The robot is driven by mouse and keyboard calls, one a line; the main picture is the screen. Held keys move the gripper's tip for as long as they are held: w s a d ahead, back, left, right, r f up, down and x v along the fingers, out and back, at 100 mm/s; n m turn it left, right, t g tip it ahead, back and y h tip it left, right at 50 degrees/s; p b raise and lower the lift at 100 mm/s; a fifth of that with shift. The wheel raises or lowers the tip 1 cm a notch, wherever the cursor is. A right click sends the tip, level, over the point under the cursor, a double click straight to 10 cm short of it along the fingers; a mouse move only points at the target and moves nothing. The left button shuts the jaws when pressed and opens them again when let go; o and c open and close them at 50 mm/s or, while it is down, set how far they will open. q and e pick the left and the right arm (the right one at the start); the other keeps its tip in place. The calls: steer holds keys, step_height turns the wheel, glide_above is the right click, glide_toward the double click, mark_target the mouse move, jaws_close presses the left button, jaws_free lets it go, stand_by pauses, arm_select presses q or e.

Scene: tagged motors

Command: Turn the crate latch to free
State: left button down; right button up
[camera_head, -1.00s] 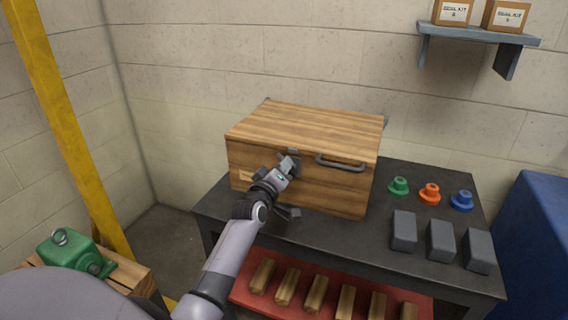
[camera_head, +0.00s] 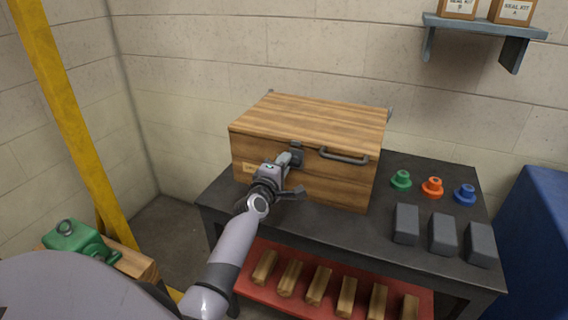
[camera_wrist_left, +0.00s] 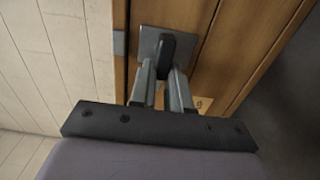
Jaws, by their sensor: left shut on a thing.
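The wooden crate (camera_head: 330,183) stands shut on the dark table, its lid (camera_head: 310,112) down. The latch (camera_head: 297,150), a dark grey plate with a turning knob, sits on the front face below the lid edge, left of the handle. My left gripper (camera_head: 284,160) reaches it from the front left. In the left wrist view the two fingers (camera_wrist_left: 163,85) are closed about the dark latch knob (camera_wrist_left: 169,52), in front of its square plate (camera_wrist_left: 148,42). The fingers partly hide the knob's lower end. My right gripper is not in view.
A grey bar handle (camera_head: 343,156) is fixed right of the latch. Green, orange (camera_head: 432,187) and blue flanged parts and grey blocks (camera_head: 443,234) stand on the table's right. Wooden blocks lie on a red lower shelf (camera_head: 253,291). A green motor (camera_head: 78,240) is at lower left.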

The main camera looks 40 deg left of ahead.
arm_select(q)
steer(key=shift+d+f, duration=0.1)
steer(key=shift+d, duration=0.05)
stand_by(0.3)
steer(key=c, duration=1.1)
jaws_free()
steer(key=p+v, duration=0.1)
steer(key=v, duration=0.6)
steer(key=s+d+f+m+g+h+p, duration=0.1)
steer(key=s+d+f+m+g+h, duration=0.1)
steer(key=s+d+f+m, duration=0.3)
steer(key=s+d+f+m+g+h+p, duration=0.1)
steer(key=s+d+f+m, duration=0.4)
steer(key=s+m, duration=0.5)
steer(key=s+d+f+m+g+h+p, duration=0.1)
steer(key=s+d+f+m+g+h, duration=0.2)
steer(key=s+d+m, duration=0.5)
steer(key=shift+s+d+f+g+h+p, duration=0.15)
steer(key=shift+s+d+f+g+p, duration=0.1)
steer(key=shift+s+f, duration=0.45)
steer(key=shift+s+d+f+g+h+p, duration=0.15)
steer(key=shift+s+d+f+g, duration=0.15)
steer(key=shift+s, duration=0.65)
